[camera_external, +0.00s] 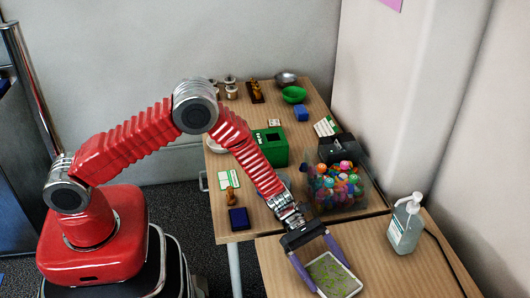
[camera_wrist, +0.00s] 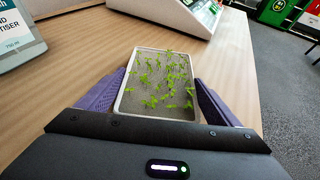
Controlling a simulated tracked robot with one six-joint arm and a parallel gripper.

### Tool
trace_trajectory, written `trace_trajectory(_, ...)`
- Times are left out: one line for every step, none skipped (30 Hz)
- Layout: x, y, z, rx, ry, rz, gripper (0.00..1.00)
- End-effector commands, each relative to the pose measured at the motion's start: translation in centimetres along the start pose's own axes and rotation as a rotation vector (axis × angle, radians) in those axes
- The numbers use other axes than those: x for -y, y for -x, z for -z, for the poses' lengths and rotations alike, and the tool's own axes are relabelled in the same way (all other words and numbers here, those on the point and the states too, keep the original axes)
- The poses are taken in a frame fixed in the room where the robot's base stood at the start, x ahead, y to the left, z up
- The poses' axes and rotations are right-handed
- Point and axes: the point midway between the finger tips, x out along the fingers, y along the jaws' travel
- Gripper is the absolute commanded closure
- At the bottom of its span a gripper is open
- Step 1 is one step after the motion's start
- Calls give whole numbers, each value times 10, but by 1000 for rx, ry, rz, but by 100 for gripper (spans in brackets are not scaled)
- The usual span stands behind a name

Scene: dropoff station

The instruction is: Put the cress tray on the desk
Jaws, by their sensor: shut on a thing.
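The cress tray (camera_external: 335,276) is a shallow white tray with small green seedlings on a grey bed. My gripper (camera_external: 333,278) is shut on it, with a purple finger along each side. In the wrist view the cress tray (camera_wrist: 158,88) sits level between the purple fingers of my gripper (camera_wrist: 157,95). The tray is over the wooden desk (camera_external: 272,262) at the front; I cannot tell whether it touches the top or hangs just above it.
A sanitiser bottle (camera_external: 405,226) stands to the right of the tray. A clear bin of colourful items (camera_external: 337,188) and a green box (camera_external: 269,147) stand on the further tabletop. A stamp (camera_external: 230,195) and a dark blue pad (camera_external: 238,218) lie near its left edge. Bare wood surrounds the tray.

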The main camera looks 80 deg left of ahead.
Motion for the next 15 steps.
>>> trace_trajectory(0,0,1,0,0,0,40)
trace_trajectory(0,-1,2,0,0,0,14)
trace_trajectory(0,-1,1,0,0,0,11)
trace_trajectory(0,0,1,0,0,0,9)
trace_trajectory(0,0,1,0,0,0,6)
trace_trajectory(0,0,1,0,0,0,4)
trace_trajectory(0,0,1,0,0,0,2)
trace_trajectory(0,0,1,0,0,0,0)
trace_trajectory(0,0,1,0,0,0,0)
trace_trajectory(0,0,1,0,0,0,0)
trace_trajectory(0,0,1,0,0,0,0)
trace_trajectory(0,0,1,0,1,0,0)
trace_trajectory(0,0,1,0,0,0,0)
trace_trajectory(0,0,1,0,0,0,0)
trace_trajectory(0,0,1,0,0,0,0)
